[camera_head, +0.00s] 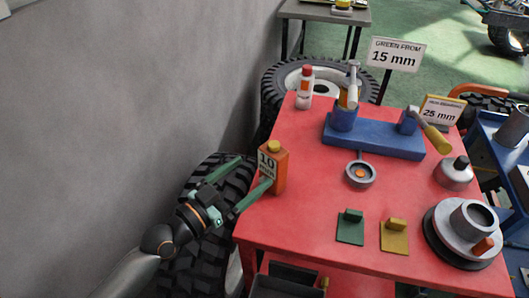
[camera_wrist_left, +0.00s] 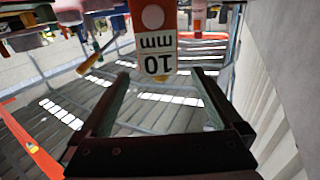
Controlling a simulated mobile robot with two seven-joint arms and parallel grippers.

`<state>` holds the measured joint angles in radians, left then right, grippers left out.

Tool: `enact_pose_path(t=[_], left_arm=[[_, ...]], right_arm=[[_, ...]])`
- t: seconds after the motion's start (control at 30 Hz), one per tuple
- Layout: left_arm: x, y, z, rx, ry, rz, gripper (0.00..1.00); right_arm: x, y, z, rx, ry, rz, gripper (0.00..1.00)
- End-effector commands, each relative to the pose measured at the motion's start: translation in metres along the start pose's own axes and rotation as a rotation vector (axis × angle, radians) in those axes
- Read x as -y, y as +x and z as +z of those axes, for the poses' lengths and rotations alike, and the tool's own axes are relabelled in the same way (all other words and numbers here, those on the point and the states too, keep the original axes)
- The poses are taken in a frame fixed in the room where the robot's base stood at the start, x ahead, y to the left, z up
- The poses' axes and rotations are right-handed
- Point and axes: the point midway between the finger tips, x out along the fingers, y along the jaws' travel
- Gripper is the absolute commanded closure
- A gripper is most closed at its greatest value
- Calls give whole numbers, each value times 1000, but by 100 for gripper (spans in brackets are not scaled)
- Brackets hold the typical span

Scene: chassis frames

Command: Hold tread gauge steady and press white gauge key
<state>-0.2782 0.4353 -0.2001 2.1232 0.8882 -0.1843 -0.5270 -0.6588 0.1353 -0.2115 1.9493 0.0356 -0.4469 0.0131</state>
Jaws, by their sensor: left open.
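The tread gauge (camera_head: 273,168) is an upright orange box with a white "10 mm" label and a yellow cap. It stands at the red table's left edge. In the left wrist view the gauge (camera_wrist_left: 157,42) appears upside down, with a round white key (camera_wrist_left: 153,17) on its orange face. My left gripper (camera_head: 252,173) is open beside the gauge, coming from the left. In the left wrist view its fingers (camera_wrist_left: 160,76) lie either side of the gauge with gaps; whether the tips overlap it in depth I cannot tell. My right gripper is not in view.
The red table (camera_head: 310,220) also holds a blue tool block (camera_head: 375,138), a white bottle (camera_head: 304,88), a round dial (camera_head: 360,174), green (camera_head: 350,229) and yellow (camera_head: 394,238) blocks and a hub (camera_head: 465,232). A tyre (camera_head: 215,245) and wall crowd the left.

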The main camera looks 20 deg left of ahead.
Motion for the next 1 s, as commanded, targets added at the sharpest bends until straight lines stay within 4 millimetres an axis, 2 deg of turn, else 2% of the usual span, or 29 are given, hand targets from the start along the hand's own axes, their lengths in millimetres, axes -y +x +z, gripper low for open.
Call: enact_pose_path(t=[0.17,0.4,0.6,0.8,1.0], left_arm=[[0,27,-2,-4,-3,-1,0],[-1,74,-2,-3,-4,1,0],[0,104,0,-1,-3,0,0],[-1,118,0,1,-1,1,0],[-1,119,0,2,-1,1,0]], right_arm=[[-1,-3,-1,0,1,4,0],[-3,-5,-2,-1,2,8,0],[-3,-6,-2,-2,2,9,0],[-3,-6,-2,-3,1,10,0],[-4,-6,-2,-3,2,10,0]])
